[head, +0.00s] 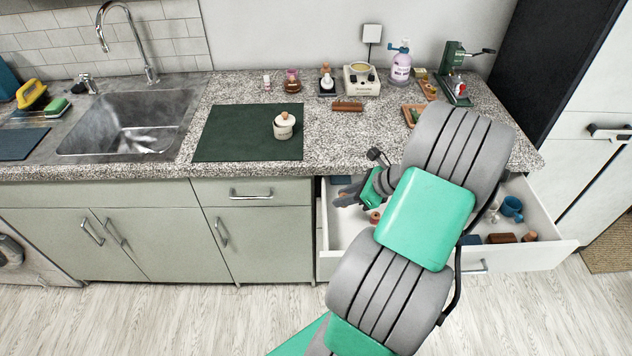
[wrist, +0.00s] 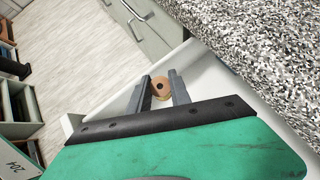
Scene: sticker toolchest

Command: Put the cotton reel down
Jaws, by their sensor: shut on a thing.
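The cotton reel (wrist: 160,88) is a small tan-brown spool with a dark centre hole, seen end-on in the wrist view. It sits between the two dark fingers of my gripper (wrist: 160,86), which is shut on it. In the head view my gripper (head: 345,194) reaches left over the left part of the open drawer (head: 343,232), just below the counter edge. I cannot clearly make out the held reel there. My arm hides the middle of the drawer.
A small reddish item (head: 375,217) lies in the drawer below my gripper. A blue mug (head: 511,207) and a brown block (head: 501,238) are in its right part. The granite counter (head: 345,146) overhangs closely. A dark green mat (head: 235,135) holds a lidded jar (head: 284,127).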

